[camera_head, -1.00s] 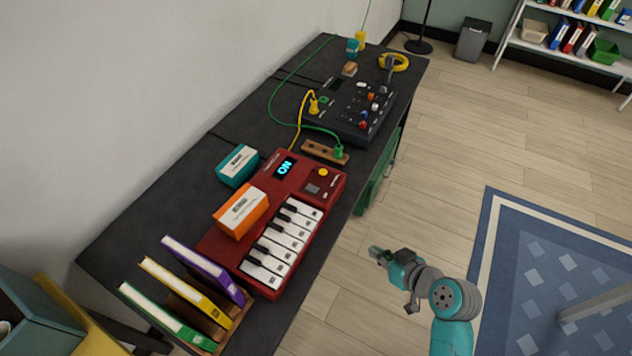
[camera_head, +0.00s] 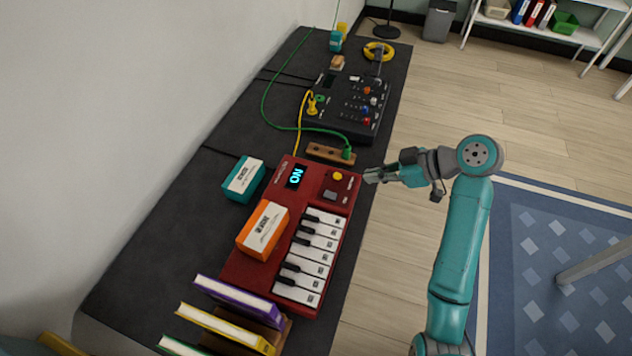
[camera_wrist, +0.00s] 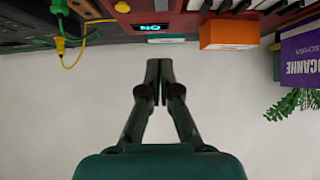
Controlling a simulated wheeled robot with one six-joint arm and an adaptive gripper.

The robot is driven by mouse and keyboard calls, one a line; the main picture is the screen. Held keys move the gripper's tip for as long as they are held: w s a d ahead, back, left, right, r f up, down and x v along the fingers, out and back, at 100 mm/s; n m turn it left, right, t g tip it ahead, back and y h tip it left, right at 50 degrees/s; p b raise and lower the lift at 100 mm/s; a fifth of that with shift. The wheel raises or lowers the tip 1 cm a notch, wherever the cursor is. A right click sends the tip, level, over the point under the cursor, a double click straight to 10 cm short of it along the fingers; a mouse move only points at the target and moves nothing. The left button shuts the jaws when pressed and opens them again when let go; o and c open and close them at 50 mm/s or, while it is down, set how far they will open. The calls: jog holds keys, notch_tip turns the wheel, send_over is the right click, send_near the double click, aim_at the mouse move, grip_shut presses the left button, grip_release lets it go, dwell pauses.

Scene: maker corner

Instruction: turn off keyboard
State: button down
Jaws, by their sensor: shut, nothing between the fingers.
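The red keyboard (camera_head: 311,188) lies on the dark table, and its small display (camera_head: 296,176) is lit and reads "ON". A yellow round knob or button (camera_head: 337,176) sits on its top near the far right corner, with a grey square (camera_head: 330,196) beside it. The display also shows upside down in the wrist view (camera_wrist: 154,28). My gripper (camera_head: 372,177) is shut and empty, just right of the keyboard's edge by the yellow button, apart from it. In the wrist view the closed fingers (camera_wrist: 159,72) point toward the wall.
An orange box (camera_head: 262,230) rests on the keyboard's left part, and a teal box (camera_head: 243,178) stands beside it. A wooden block (camera_head: 330,152) and a black mixer (camera_head: 346,105) with green and yellow cables lie beyond. Books (camera_head: 240,300) stand at the near end.

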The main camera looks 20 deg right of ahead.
jog(key=shift+w+a+r, duration=0.15)
jog(key=shift+w+a, duration=0.05)
jog(key=shift+a, duration=0.05)
jog(key=shift+a, duration=0.1)
send_over(335, 195)
jog(key=f, duration=0.6)
jog(key=shift+s+d, duration=0.25)
jog(key=shift+d, duration=0.05)
jog(key=f, duration=0.3)
jog(key=shift+w+a, duration=0.25)
jog(key=shift+a, duration=0.05)
jog(key=shift+f, duration=0.6)
